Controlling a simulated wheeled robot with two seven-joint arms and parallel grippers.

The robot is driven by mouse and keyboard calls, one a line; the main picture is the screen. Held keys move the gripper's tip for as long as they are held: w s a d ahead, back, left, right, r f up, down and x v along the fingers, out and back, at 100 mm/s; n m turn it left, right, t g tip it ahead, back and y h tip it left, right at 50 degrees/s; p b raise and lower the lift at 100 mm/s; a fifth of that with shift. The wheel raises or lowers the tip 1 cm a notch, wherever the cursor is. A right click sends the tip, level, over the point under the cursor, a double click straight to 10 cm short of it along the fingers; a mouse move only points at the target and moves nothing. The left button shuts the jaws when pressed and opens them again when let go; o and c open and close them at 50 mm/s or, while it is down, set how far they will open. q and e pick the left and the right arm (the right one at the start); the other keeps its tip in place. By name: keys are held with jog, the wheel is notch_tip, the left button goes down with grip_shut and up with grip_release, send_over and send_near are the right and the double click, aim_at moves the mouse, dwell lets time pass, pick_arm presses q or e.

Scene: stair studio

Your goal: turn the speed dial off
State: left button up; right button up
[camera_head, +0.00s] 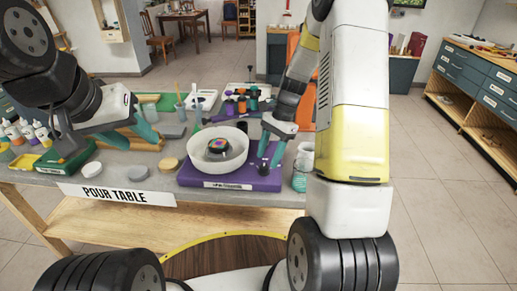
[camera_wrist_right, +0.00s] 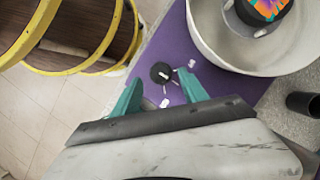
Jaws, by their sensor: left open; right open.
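The speed dial (camera_wrist_right: 161,72) is a small black knob with a white mark on the purple base (camera_wrist_right: 178,45), with white labels around it. The base (camera_head: 215,178) carries a white round basin (camera_head: 193,153) with a multicoloured block (camera_head: 218,146) on a dark support inside. My right gripper (camera_wrist_right: 161,84) is open, its teal fingertips on either side of the dial from this view; contact cannot be told. In the head view the right gripper (camera_head: 271,158) is over the base's right end. My left gripper (camera_head: 110,148) is open and empty over the table's left part.
Paint bottles (camera_head: 25,130) stand at the table's left; round discs (camera_head: 168,164) lie left of the base. Several small coloured bottles (camera_head: 247,98) stand behind the basin.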

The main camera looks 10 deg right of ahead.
aim_at(264, 169)
jog(key=shift+x, duration=1.35)
grip_shut()
jog(key=shift+n, duration=0.3)
jog(key=n, duration=0.2)
jog(key=n+g+h, duration=0.1)
jog(key=n, duration=0.1)
jog(key=shift+w+a, duration=0.15)
jog(key=shift+w, duration=0.05)
jog(key=shift+a+n+g+h, duration=0.1)
jog(key=shift+n+g+h, duration=0.25)
jog(key=shift+n, duration=0.7)
jog(key=shift+n+g+h, duration=0.15)
jog(key=shift+n+h, duration=0.4)
jog(key=shift+n, duration=0.5)
grip_release()
